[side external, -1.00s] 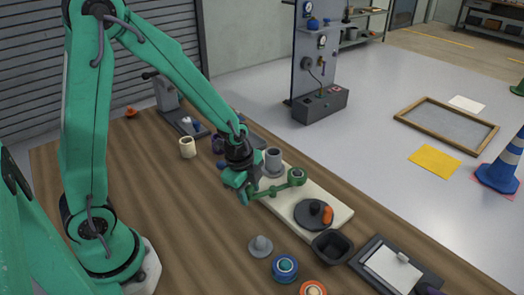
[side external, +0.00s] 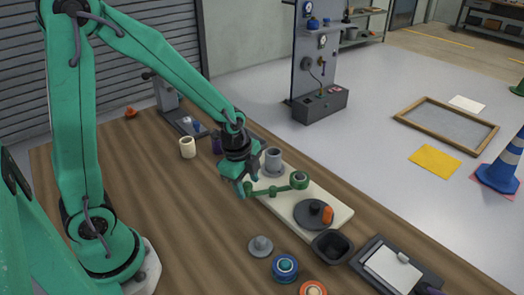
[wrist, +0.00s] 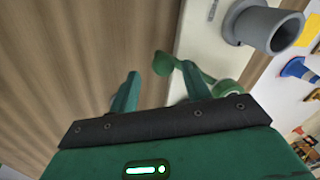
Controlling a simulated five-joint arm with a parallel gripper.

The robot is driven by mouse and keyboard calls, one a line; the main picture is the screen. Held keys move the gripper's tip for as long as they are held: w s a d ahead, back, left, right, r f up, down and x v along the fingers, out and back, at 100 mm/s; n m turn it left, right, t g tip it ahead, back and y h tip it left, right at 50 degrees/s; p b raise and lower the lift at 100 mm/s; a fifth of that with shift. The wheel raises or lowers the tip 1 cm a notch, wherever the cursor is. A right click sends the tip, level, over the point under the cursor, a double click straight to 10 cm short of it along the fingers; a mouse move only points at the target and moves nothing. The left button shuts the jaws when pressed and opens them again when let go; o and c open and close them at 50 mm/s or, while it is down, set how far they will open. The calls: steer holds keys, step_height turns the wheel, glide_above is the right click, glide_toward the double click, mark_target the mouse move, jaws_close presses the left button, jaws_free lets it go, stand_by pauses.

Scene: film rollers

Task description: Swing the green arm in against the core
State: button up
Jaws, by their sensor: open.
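The green arm (side external: 274,188) is a slim bar on the cream base plate (side external: 330,203), with a ring-topped roller (side external: 298,180) at its right end and a green knob (wrist: 163,63) at its other end. The core (side external: 273,161) is a grey upright hollow cylinder on the plate, behind the bar; in the wrist view the core (wrist: 268,28) is at the upper right. Bar and core look apart. My gripper (side external: 239,188) is open at the bar's left end. In the wrist view my gripper's (wrist: 160,86) fingertips stand either side of the knob, slightly short of it.
A dark disc (side external: 312,213) with an orange handle sits on the plate's front part. A black square cup (side external: 332,246), a grey knobbed piece (side external: 261,246) and a blue roller (side external: 285,268) stand nearby. A cream cup (side external: 187,147) stands behind left.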

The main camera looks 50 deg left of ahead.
steer(key=shift+s+r, duration=0.25)
steer(key=shift+r, duration=0.95)
steer(key=shift+s+r, duration=0.2)
steer(key=shift+r, duration=1)
steer(key=s+r+n+t, duration=0.3)
steer(key=s+r+n, duration=0.7)
steer(key=r+n, duration=0.2)
steer(key=shift+s+a+r+n, duration=0.15)
steer(key=shift+a+r+n, duration=0.1)
steer(key=shift+a+n, duration=0.2)
steer(key=shift+s+r+n+t, duration=0.3)
steer(key=shift+s+n, duration=0.3)
steer(key=shift+n, duration=0.15)
